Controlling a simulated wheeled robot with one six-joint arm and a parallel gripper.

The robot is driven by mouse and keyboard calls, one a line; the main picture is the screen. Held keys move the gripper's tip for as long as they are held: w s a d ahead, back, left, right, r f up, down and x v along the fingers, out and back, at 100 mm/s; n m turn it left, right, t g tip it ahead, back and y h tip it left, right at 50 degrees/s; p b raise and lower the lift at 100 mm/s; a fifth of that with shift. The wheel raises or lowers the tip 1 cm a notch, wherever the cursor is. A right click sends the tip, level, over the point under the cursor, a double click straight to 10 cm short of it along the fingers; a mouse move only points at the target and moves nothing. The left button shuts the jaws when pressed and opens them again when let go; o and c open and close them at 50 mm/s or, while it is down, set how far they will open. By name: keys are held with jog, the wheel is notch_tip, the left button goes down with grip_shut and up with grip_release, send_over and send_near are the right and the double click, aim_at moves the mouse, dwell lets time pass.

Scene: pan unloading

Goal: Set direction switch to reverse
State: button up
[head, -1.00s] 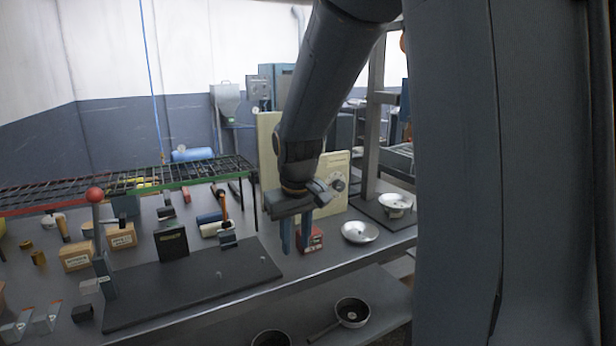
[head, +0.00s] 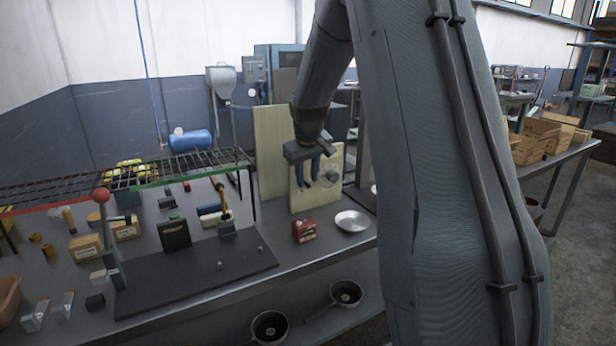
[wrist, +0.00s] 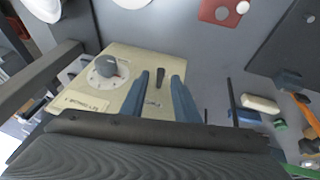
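A cream control panel (head: 301,199) stands upright at the back of the bench; it also shows in the wrist view (wrist: 122,56). It carries a round dial with a dark grey knob (wrist: 107,67) and a small dark lever or slot (wrist: 160,78), perhaps the direction switch. Its setting and the small markings cannot be read. My gripper (head: 307,180) hangs in front of the panel with its blue fingers pointing down. In the wrist view my gripper (wrist: 160,80) is open, its fingers apart on either side of the small dark part. I cannot tell whether they touch anything.
A wire rack (head: 130,177) and a black plate (head: 190,275) lie to the left. Two pans (head: 270,328) sit on the lower shelf.

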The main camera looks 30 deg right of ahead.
jog(key=shift+w+f, duration=0.15)
jog(key=shift+f, duration=0.25)
grip_shut()
